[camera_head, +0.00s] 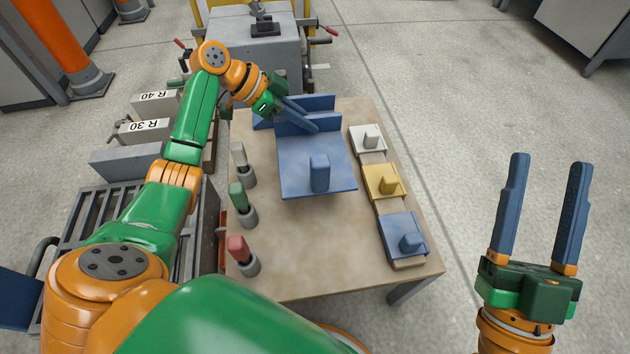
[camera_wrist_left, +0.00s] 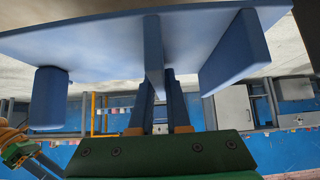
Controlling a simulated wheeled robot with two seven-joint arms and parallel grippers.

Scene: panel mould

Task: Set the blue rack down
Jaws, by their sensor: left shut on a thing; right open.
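The blue rack (camera_head: 300,172) is a flat plate with an upright block at its front and upright fins at its back. It is over the back middle of the wooden table (camera_head: 310,255). My left gripper (camera_head: 312,124) reaches in from the left and is shut on a middle fin. In the left wrist view the fin (camera_wrist_left: 153,50) is between the fingers (camera_wrist_left: 157,88), with the rack's plate (camera_wrist_left: 110,40) above it in the picture. I cannot tell whether the rack touches the table. My right gripper (camera_head: 540,215) is open and empty, right of the table.
Grey holders with a white peg (camera_head: 239,153), a green peg (camera_head: 237,194) and a red peg (camera_head: 238,248) line the left edge. White (camera_head: 358,142), yellow (camera_head: 376,176) and blue (camera_head: 398,232) knobbed plates line the right. The table's front middle is clear.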

